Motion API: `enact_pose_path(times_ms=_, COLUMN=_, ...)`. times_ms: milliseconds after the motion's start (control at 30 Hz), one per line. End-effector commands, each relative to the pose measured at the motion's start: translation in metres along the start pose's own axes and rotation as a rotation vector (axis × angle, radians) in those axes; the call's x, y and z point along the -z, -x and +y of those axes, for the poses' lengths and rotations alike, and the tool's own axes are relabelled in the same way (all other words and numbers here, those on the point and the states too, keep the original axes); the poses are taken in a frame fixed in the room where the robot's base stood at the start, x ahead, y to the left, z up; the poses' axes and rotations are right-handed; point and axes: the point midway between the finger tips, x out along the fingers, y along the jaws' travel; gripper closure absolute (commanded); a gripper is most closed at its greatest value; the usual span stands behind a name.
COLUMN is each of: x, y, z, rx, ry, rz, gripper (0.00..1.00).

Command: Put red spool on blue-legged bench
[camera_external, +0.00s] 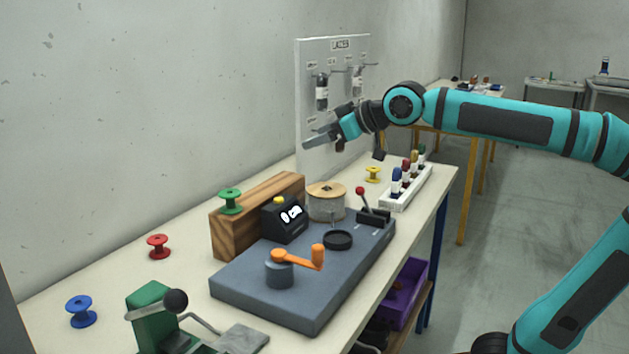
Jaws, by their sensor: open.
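A red spool (158,246) stands on the cream top of the near bench (115,262), towards its left side by the wall. This bench has blue legs (438,245) at its far right end. My gripper (312,142) is raised in front of the white lace board, pointing left. It is open, and I see nothing held in it. It is apart from the red spool, which is lower and to the left.
A blue spool (81,311) and green press (150,315) are near the red spool. A green spool (230,200) tops a wooden block (262,212). A grey winder base (310,285) fills the middle. Behind stand a yellow spool (373,173), bottle rack (408,187) and yellow-legged table (465,200).

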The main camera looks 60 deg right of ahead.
Motion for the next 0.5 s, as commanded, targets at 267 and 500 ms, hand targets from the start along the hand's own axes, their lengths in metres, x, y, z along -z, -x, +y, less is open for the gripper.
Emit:
enact_pose_path(times_ms=267, x=-0.051, y=0.068, z=0.009, rx=-0.048, ry=-0.052, rz=0.183, gripper=0.27)
enact_pose_path(times_ms=500, x=-0.096, y=0.111, z=0.012, rx=-0.079, ry=-0.087, rz=0.326, gripper=0.27)
